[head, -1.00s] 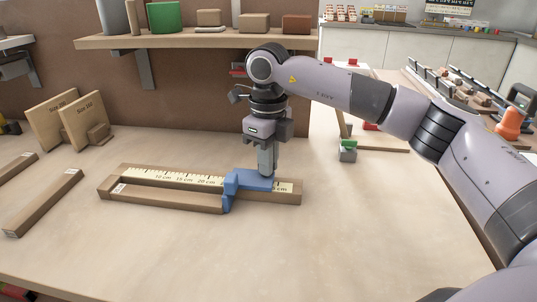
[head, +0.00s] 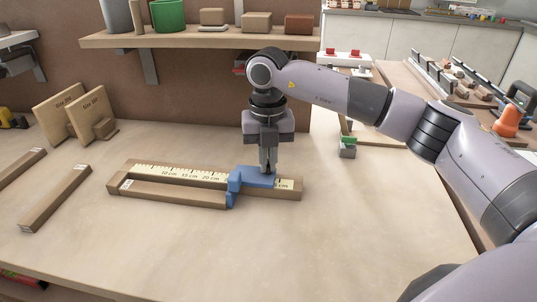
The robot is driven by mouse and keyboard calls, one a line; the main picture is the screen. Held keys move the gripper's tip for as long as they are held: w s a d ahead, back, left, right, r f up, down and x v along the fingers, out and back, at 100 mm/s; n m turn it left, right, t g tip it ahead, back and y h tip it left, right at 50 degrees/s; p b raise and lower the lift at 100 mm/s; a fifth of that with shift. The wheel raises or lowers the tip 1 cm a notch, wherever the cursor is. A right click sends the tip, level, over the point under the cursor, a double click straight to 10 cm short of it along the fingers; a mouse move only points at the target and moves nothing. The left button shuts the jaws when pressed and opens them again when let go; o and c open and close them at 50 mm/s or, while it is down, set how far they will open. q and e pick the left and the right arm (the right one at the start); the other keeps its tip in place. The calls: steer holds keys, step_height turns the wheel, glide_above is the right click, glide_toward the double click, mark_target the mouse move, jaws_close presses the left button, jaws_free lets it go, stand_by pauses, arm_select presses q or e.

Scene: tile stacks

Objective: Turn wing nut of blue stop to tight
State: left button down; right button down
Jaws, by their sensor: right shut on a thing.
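The blue stop (head: 250,180) sits across the wooden measuring jig (head: 170,199), to the right of the 20 cm mark on its scale. My right gripper (head: 268,170) points straight down over the right part of the blue stop. Its fingers are shut at the stop's top surface. The wing nut is hidden between or behind the fingers, so its angle cannot be told. My left gripper does not show clearly; only a dark piece of an arm is at the far left edge.
Loose wooden bars (head: 55,198) lie at the left of the table. Two upright wooden size boards (head: 90,112) stand behind them. A shelf (head: 200,39) with blocks and cylinders hangs above. A small green-topped block (head: 347,148) stands right of the gripper. The front table is clear.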

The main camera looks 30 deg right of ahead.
steer(key=shift+w+m+p, duration=0.1)
steer(key=shift+m+p, duration=0.2)
steer(key=shift+m, duration=0.8)
steer(key=c, duration=1.2)
jaws_free()
steer(key=shift+c, duration=0.2)
steer(key=shift+r, duration=3.6)
